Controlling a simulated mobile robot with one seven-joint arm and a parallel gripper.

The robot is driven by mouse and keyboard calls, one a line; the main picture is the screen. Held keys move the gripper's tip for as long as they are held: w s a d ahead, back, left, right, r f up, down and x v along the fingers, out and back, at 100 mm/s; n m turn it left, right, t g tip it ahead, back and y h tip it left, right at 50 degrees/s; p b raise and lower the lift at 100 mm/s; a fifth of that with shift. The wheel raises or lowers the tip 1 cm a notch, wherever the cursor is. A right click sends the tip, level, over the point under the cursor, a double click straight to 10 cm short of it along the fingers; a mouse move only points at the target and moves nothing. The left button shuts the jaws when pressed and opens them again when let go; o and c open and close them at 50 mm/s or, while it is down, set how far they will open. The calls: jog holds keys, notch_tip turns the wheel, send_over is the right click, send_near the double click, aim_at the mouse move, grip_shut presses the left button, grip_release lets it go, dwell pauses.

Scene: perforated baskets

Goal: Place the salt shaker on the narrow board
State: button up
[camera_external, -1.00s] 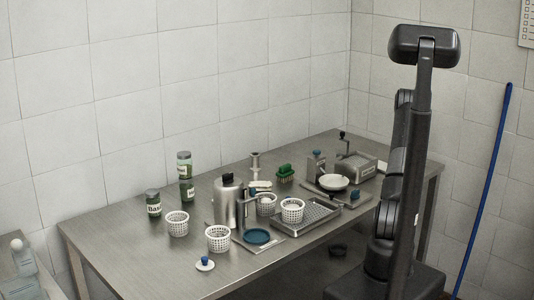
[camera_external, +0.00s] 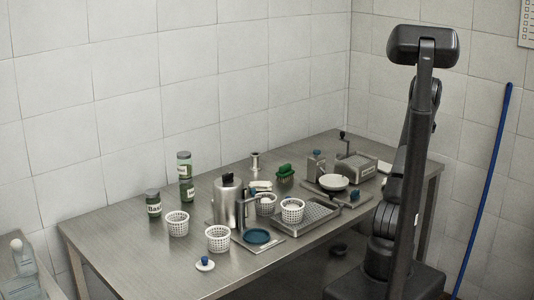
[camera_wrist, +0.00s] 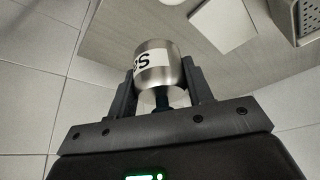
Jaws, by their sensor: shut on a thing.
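The salt shaker (camera_wrist: 157,66) is a small brushed-metal cylinder with a white label, partly readable as an S, and a dark blue part at its near end. In the wrist view my gripper (camera_wrist: 160,85) is shut on its sides, one finger on each side. It is held in the air, apart from the table. A pale flat rectangular board (camera_wrist: 222,25) lies on the table beyond it; I cannot tell for sure if this is the narrow board. In the external view my gripper and the shaker are hidden behind my own body.
The metal table (camera_external: 130,230) carries white perforated baskets (camera_external: 218,239), a steel pot (camera_external: 228,200), green jars (camera_external: 153,204), a perforated tray (camera_external: 320,218), a white bowl (camera_external: 334,182) and a grey box (camera_external: 356,172). A perforated metal container (camera_wrist: 309,20) is at the wrist view's upper right.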

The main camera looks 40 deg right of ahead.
jog(key=w+a+n, duration=0.2)
jog(key=w+a, duration=0.2)
jog(key=a, duration=0.1)
send_over(380, 165)
jog(key=shift+t+y, duration=0.3)
notch_tip(380, 165, down, 6)
jog(key=shift+d, duration=0.15)
jog(key=shift+w+f, duration=0.15)
jog(key=shift+w, duration=0.05)
jog(key=shift+f, duration=1.9)
jog(key=shift+f, duration=0.15)
jog(key=o, duration=1)
jog(key=shift+o, duration=0.2)
jog(key=v, duration=1.2)
jog(key=shift+r, duration=0.2)
